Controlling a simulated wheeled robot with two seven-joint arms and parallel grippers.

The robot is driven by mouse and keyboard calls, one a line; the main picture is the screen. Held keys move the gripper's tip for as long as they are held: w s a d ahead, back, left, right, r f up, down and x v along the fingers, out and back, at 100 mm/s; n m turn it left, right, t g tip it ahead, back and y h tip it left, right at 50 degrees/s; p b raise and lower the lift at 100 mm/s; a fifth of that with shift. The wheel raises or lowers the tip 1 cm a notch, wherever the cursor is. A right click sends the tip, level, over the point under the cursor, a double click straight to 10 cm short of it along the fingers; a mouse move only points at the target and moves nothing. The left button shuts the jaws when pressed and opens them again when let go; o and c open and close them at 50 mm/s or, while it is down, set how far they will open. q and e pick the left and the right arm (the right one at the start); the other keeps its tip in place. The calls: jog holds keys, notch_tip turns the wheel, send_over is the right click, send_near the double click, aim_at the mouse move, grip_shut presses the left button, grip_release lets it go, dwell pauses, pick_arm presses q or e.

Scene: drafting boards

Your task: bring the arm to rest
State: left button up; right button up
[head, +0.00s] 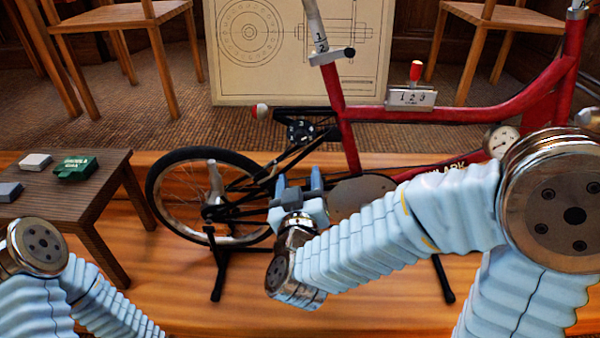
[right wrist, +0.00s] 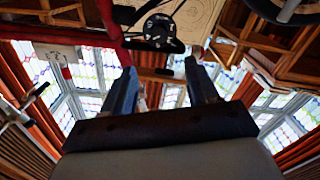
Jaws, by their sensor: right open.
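My right gripper (head: 298,186) is open and empty in the middle of the head view, its two blue fingers pointing up in front of the red bicycle (head: 345,135). In the right wrist view its fingers (right wrist: 163,88) stand apart with nothing between them. My right arm crosses the view from the right and hides part of the bicycle. My left arm shows at the lower left, but its gripper is out of the frame.
The bicycle's rear wheel (head: 170,205) and black stand (head: 217,265) are close by. A drawing board (head: 285,85) and chairs stand behind. Wooden floor is clear in front.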

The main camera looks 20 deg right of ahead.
dwell(0.3)
notch_tip(320, 180, down, 27)
jog(key=w+a+g+y, duration=0.1)
jog(key=a+g+y, duration=0.1)
jog(key=g+y, duration=0.5)
jog(key=s+f+m+g+y, duration=0.2)
jog(key=s+f+g, duration=0.7)
jog(key=s+f, duration=0.7)
jog(key=shift+d+f+g, duration=0.25)
jog(key=shift+f+g, duration=0.05)
